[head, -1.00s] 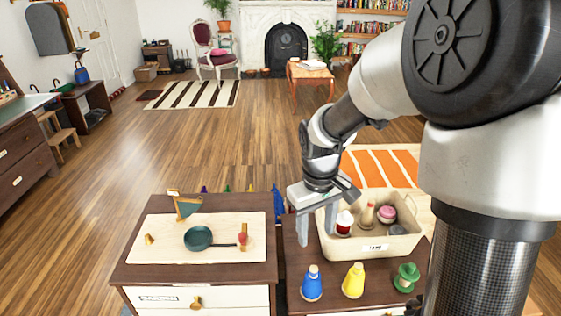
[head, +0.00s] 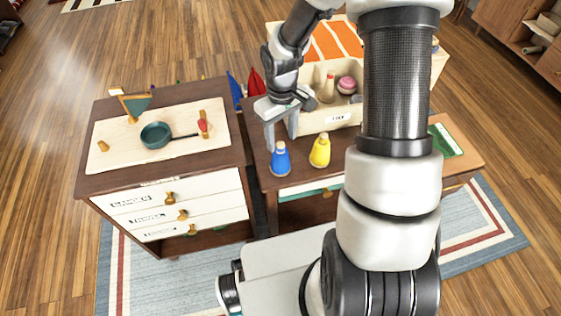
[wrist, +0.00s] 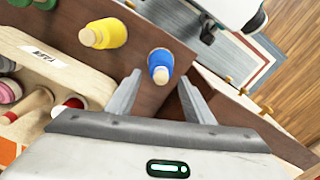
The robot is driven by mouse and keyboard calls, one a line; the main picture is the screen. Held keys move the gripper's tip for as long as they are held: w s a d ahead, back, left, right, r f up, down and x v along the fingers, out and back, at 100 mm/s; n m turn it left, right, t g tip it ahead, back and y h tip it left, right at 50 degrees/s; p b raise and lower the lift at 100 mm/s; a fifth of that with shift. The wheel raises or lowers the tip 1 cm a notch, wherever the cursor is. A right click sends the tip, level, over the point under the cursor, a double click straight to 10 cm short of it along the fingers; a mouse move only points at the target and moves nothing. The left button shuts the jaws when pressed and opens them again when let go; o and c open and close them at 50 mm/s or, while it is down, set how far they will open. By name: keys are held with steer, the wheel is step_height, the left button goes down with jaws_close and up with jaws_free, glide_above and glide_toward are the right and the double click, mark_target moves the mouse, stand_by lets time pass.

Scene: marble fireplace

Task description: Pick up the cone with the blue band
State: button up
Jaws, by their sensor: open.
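A blue cone (head: 280,160) with a wooden top stands upright near the front left of the right-hand brown cabinet. It also shows in the wrist view (wrist: 161,60), just beyond and between the fingertips. A separate band on it is too small to make out. My gripper (head: 281,137) is open and empty, pointing down, behind and above the blue cone. A yellow cone (head: 320,151) stands to its right, also seen in the wrist view (wrist: 106,34). A green cone (wrist: 45,3) shows partly at the wrist view's top edge and is hidden by my arm in the head view.
A beige labelled bin (head: 338,118) with toys stands behind the cones. To the left, another cabinet holds a board (head: 112,146) with a green pan (head: 157,135). A gap separates the two cabinets. A green book (head: 444,141) lies at the right.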

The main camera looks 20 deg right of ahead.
mark_target(281, 144)
step_height(281, 144, down, 5)
steer(key=shift+s+f+b, duration=0.1)
steer(key=shift+f+b, duration=0.1)
steer(key=shift+b, duration=0.85)
jaws_close()
